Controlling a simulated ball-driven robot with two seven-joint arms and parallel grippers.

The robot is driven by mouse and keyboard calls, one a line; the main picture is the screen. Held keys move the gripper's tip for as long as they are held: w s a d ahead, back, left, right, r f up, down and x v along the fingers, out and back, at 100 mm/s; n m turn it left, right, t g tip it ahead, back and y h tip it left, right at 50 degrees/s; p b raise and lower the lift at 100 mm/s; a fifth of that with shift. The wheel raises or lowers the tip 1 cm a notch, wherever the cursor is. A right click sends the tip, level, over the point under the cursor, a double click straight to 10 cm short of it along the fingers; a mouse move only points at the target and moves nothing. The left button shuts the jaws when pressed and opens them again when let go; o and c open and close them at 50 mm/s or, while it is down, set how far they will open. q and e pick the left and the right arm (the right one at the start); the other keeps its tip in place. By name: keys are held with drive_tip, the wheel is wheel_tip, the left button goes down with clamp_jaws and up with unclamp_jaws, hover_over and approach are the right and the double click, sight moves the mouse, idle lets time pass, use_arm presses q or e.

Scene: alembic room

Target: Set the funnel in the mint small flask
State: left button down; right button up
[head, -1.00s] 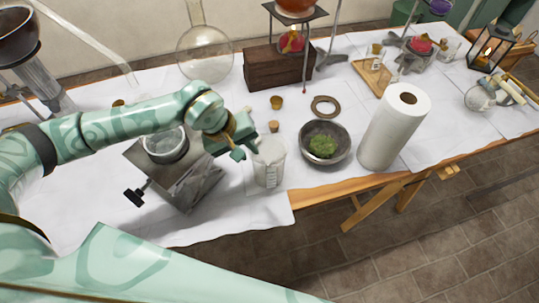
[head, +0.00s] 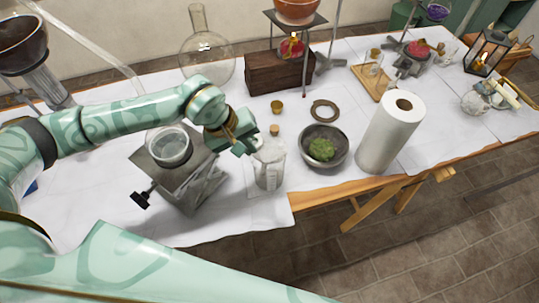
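I cannot make out a funnel or a mint small flask in the head view. My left gripper (head: 247,146) is low over the table, right beside the rim of a clear glass beaker (head: 269,172). Whether they touch is unclear. The fingers are small and partly hidden by the gripper body, so I cannot tell whether they are open or shut. I see nothing clearly held in them. My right gripper is not in view; a mint arm link crosses the bottom left.
A lab jack (head: 197,190) bearing a glass dish (head: 169,147) stands left of the beaker. A bowl of green stuff (head: 341,151) and a paper roll (head: 388,138) stand right. A round flask (head: 208,58) and wooden block (head: 268,75) stand behind. Cork ring (head: 324,105) lies mid-table.

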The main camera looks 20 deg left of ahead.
use_arm(q)
wheel_tip(320, 180, up, 9)
drive_tip(key=p, duration=0.6)
idle(0.3)
drive_tip(key=shift+f, duration=0.15)
